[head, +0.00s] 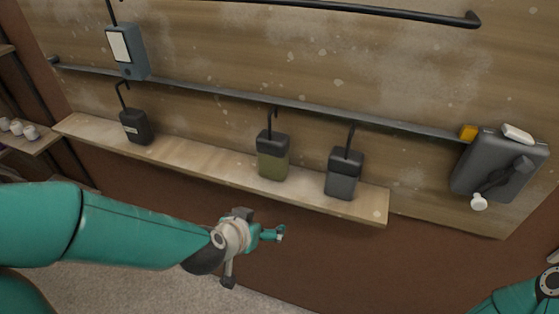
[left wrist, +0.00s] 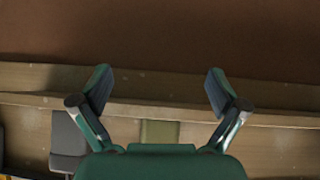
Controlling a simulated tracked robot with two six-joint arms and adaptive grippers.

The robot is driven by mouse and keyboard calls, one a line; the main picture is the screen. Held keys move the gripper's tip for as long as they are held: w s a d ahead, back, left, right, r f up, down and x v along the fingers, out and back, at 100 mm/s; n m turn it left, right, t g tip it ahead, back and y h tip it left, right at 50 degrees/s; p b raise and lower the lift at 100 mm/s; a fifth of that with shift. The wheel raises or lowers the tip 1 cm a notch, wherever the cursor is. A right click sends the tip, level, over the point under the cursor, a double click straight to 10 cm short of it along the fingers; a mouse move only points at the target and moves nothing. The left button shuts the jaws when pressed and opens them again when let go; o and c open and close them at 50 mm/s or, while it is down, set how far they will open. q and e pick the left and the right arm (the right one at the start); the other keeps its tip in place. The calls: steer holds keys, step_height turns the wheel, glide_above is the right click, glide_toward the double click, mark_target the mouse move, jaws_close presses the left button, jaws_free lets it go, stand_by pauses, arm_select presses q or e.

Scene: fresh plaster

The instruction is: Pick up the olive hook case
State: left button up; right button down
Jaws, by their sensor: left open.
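The olive hook case (head: 272,164) has a black top and a black hook. It stands upright on the wooden shelf, its hook reaching up towards the grey rail. In the left wrist view a piece of the olive case (left wrist: 160,131) shows behind the shelf edge, between my fingers; the rest is hidden by my gripper. My left gripper (head: 279,233) is in front of and below the shelf, apart from the case. In the left wrist view my left gripper (left wrist: 160,84) is open with nothing between its fingertips. My right arm shows only at the bottom right corner, its gripper out of view.
A dark grey hook case (head: 343,174) stands right of the olive one, a black hook case (head: 136,126) far left on the shelf (head: 207,163). A blue-grey box (head: 126,50) is up left, a large grey case (head: 497,168) at right. Shelf space left of the olive case is clear.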

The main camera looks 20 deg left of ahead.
arm_select(q)
steer(key=s+a+r+t, duration=0.1)
steer(key=s+r+t, duration=0.1)
steer(key=r, duration=0.6)
steer(key=s+a+r+t, duration=0.1)
steer(key=s+r+t, duration=0.1)
steer(key=r, duration=0.5)
steer(key=p, duration=0.6)
glide_toward(269, 165)
steer(key=x, duration=0.4)
steer(key=shift+a+r, duration=0.1)
steer(key=shift+a, duration=0.1)
steer(key=b+x, duration=0.1)
steer(key=x, duration=0.1)
steer(key=shift+w+f, duration=0.35)
steer(key=shift+w, duration=0.25)
steer(key=shift+w+d+f+p, duration=0.15)
steer(key=shift+w+p, duration=0.2)
steer(key=shift+w, duration=0.15)
steer(key=p+x, duration=0.1)
steer(key=x, duration=0.3)
steer(key=shift+d, duration=0.15)
